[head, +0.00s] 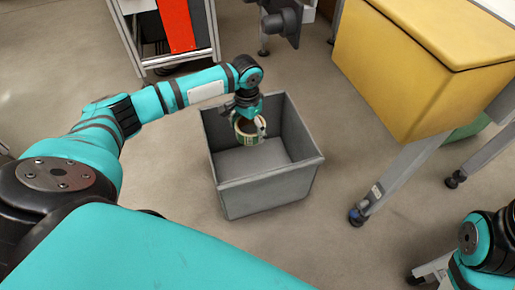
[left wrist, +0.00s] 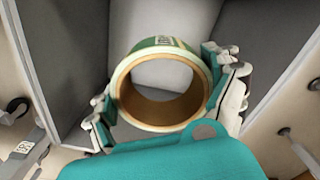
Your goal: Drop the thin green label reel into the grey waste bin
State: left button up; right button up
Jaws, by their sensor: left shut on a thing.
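The thin green label reel (head: 247,135) is held by my left gripper (head: 250,124) over the open mouth of the grey waste bin (head: 268,190). In the left wrist view the reel (left wrist: 161,45) shows a green outer band with a printed patch and a brown cardboard core. The left gripper's fingers (left wrist: 168,97) press on its two sides. The grey bin's walls (left wrist: 63,50) surround the reel in that view. The bin stands upright on the floor and its visible inside looks empty. My right gripper is not in view; only part of my right arm shows at the lower right.
A yellow cabinet (head: 415,65) on grey legs with castors stands right of the bin. A wheeled rack (head: 170,35) with a red panel stands at the back left. The floor (head: 345,165) between the bin and the cabinet's leg is clear.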

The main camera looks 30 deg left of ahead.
pick_arm(q)
jog(key=o, duration=1)
jog(key=shift+c, duration=0.2)
jog(key=shift+r, duration=0.15)
notch_tip(320, 180, up, 12)
